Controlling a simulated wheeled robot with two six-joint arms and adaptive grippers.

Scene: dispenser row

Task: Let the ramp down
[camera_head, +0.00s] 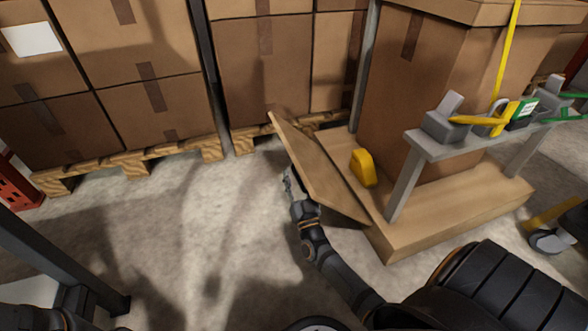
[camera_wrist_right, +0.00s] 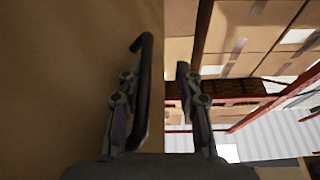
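The ramp (camera_head: 322,172) is a flat brown wooden panel. It stands steeply tilted at the left edge of the wooden platform (camera_head: 450,222), its upper edge leaning to the left, clear of the floor. In the right wrist view the ramp's face (camera_wrist_right: 60,80) fills the left side, with a dark bar handle (camera_wrist_right: 144,95) on it. My right gripper (camera_head: 289,180) is at the ramp's outer face. In the wrist view its fingers (camera_wrist_right: 156,78) are apart; the handle lies between them, close to the left finger, with a gap to the right one. My left gripper is out of view.
A tall carton (camera_head: 400,80) and a yellow wedge (camera_head: 362,168) stand on the platform. A grey frame with yellow straps (camera_head: 470,140) is at its right. Stacked cartons on pallets (camera_head: 130,165) line the back. The concrete floor (camera_head: 190,225) left of the ramp is clear.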

